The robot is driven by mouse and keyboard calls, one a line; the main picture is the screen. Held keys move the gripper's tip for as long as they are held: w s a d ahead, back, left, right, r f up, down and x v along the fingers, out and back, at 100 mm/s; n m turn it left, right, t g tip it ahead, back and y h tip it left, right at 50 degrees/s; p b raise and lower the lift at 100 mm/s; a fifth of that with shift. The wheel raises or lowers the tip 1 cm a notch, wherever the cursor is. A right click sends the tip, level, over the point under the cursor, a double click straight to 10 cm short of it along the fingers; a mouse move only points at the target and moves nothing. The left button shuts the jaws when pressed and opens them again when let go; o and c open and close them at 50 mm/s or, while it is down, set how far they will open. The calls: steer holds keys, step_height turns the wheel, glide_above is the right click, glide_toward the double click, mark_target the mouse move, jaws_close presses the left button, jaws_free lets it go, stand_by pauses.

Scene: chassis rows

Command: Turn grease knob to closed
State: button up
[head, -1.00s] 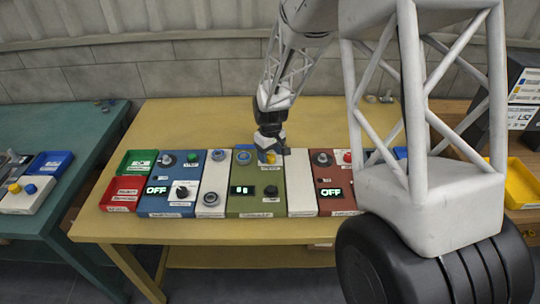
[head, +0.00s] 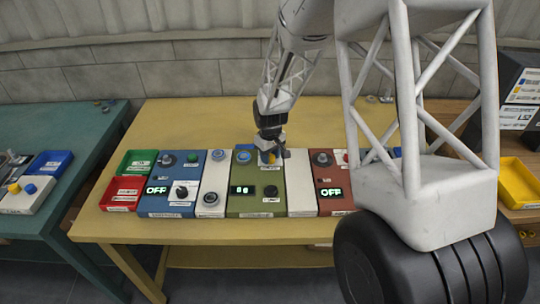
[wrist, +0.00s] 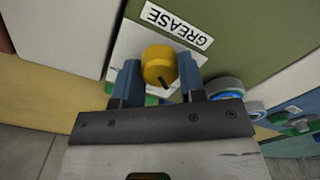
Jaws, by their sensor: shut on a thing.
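The grease knob (wrist: 158,62) is a round yellow knob with a dark pointer mark, on a pale plate beside a white GREASE label (wrist: 177,25). In the wrist view the mark points toward the lower right of the picture. My gripper (wrist: 159,74) has its two blue fingers on either side of the knob and is shut on it. In the head view my gripper (head: 270,152) is at the back right of the green panel (head: 256,205), and the knob is mostly hidden by the fingers.
The green panel also has a blue-ringed part (head: 243,157), a lit display (head: 242,190) and a black knob (head: 269,190). A blue panel (head: 170,206) and a red panel (head: 335,205) show OFF. Green and red trays stand left.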

steer(key=m, duration=0.9)
steer(key=shift+m, duration=0.3)
stand_by(0.5)
steer(key=o, duration=0.9)
steer(key=shift+r, duration=3.95)
